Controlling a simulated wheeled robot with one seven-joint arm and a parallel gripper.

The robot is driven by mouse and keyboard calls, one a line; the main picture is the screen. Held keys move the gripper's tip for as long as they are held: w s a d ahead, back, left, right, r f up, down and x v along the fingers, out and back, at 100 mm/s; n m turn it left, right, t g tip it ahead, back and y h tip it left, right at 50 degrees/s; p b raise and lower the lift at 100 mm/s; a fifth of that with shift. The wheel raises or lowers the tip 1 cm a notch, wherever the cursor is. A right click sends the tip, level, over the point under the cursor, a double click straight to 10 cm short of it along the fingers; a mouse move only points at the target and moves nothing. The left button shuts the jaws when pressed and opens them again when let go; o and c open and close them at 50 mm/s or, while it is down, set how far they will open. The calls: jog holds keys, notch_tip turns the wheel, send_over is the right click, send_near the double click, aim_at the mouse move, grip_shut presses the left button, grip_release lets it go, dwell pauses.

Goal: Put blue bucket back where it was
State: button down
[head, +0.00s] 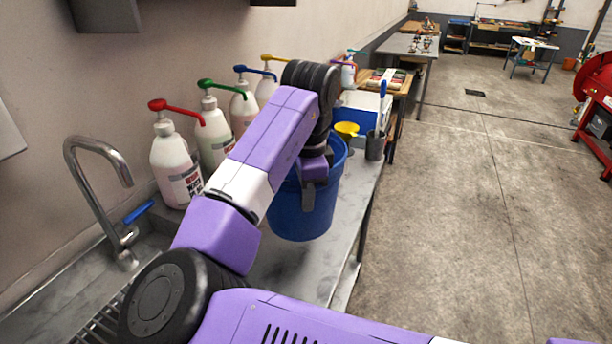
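The blue bucket (285,212) is upright at the steel counter (285,268), in the middle of the head view. My arm crosses in front of it and hides part of its rim and left side. My gripper (309,194) points down at the bucket's near rim. One finger lies against the outside of the wall; the other is hidden behind the rim. It appears shut on the bucket wall. I cannot tell whether the bucket's base touches the counter.
Several pump bottles (176,165) line the wall at left. A sink tap (100,190) stands at lower left. A yellow cup (346,129), a grey cup (375,146) and a blue-and-white container (364,108) stand beyond the bucket. The floor (480,220) at right is open.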

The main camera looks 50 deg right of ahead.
notch_tip(320, 180, down, 10)
jog(key=p, duration=0.1)
dwell(0.5)
jog(key=c, duration=2.1)
grip_release()
jog(key=shift+f, duration=0.25)
jog(key=o, duration=0.5)
jog(key=shift+r, duration=0.1)
jog(key=r, duration=0.4)
jog(key=r+b, duration=0.1)
jog(key=r, duration=0.3)
jog(key=s+r+b, duration=0.1)
jog(key=r, duration=0.3)
jog(key=shift+a+r, duration=0.1)
jog(key=shift+a, duration=0.2)
